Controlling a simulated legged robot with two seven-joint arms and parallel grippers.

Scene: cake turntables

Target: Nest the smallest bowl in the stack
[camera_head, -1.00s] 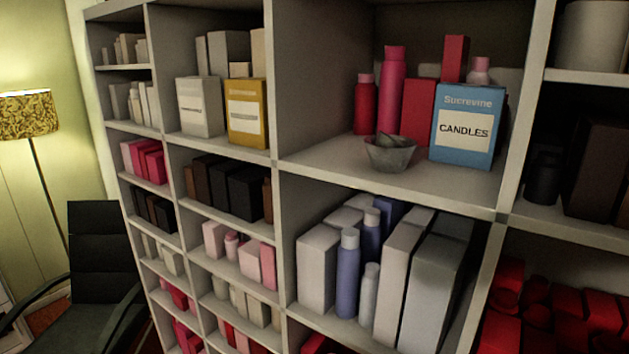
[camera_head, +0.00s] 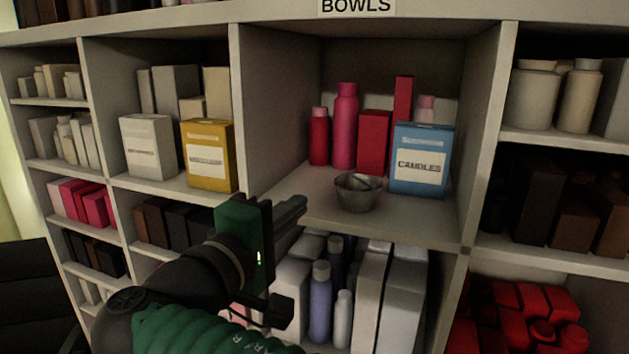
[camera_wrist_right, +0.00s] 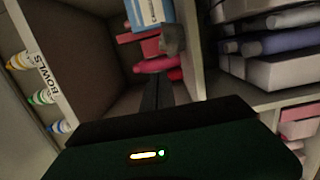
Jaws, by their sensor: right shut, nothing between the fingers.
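A small grey metal bowl (camera_head: 357,196) stands on the open shelf (camera_head: 405,222) under the BOWLS label. A tilted grey shape shows inside the bowl; I cannot tell whether it is a smaller bowl. My right gripper (camera_head: 303,205) is shut and empty, in front of the shelf and left of the bowl, apart from it. In the right wrist view, its dark fingers (camera_wrist_right: 158,82) are together and point into the compartment, with the grey bowl (camera_wrist_right: 173,40) beyond the tips. My left gripper is not in view.
A blue CANDLES box (camera_head: 420,160) stands right of the bowl. Red and pink bottles and boxes (camera_head: 346,127) stand behind it. The shelf's left part is clear. A divider (camera_head: 240,100) bounds the compartment on the left. Pale boxes and bottles (camera_head: 370,285) fill the compartment below.

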